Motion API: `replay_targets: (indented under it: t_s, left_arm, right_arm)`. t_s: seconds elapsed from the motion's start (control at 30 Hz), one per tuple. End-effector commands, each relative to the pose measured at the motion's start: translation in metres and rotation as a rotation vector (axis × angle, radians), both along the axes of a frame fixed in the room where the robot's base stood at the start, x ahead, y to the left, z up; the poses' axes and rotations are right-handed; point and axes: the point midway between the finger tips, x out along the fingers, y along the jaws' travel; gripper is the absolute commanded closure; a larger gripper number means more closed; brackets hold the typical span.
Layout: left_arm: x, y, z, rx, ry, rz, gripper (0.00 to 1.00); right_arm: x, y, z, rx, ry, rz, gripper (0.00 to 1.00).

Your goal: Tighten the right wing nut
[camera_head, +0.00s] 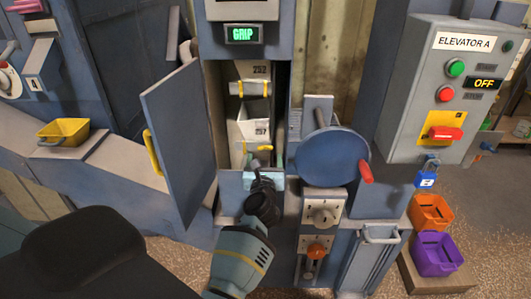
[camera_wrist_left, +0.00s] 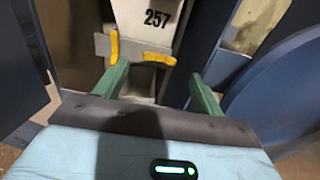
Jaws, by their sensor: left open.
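The right wing nut (camera_wrist_left: 157,58) is a yellow bar lying nearly level on the grey clamp strip below the number 257 in the left wrist view. The left wing nut (camera_wrist_left: 114,46) is yellow and stands upright. Both sit at the bucket marked 257 (camera_head: 258,130), inside the open elevator housing. My left gripper (camera_wrist_left: 158,72) is open, its green fingers pointing into the housing with the right wing nut ahead between them; I see no contact. In the head view my left gripper (camera_head: 264,165) is at the lower opening, partly hiding the strip. My right gripper is not in view.
The open blue door (camera_head: 176,140) stands left of the opening. A round blue wheel (camera_head: 328,157) with a red handle is close on the right. A higher bucket (camera_head: 250,72) has yellow fasteners too. The control box (camera_head: 440,90) reads OFF, with a blue padlock (camera_head: 426,179).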

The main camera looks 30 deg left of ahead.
Motion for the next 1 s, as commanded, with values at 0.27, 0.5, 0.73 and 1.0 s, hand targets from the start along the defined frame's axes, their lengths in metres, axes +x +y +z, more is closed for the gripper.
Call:
replay_targets:
  t_s: [0.27,0.5,0.73,1.0]
  left_arm:
    - [0.03,0.019,-0.003,0.002,0.005,0.0,0.31]
    - [0.038,0.024,-0.002,0.002,0.003,0.0,0.31]
    - [0.038,0.024,-0.001,0.002,0.002,0.0,0.35]
    - [0.038,0.023,-0.001,0.002,0.002,0.0,0.7]
  right_arm:
    - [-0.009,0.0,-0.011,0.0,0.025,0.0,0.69]
    - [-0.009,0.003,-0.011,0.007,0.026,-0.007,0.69]
    - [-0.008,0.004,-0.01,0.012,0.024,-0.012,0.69]
    - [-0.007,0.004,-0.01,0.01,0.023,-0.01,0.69]
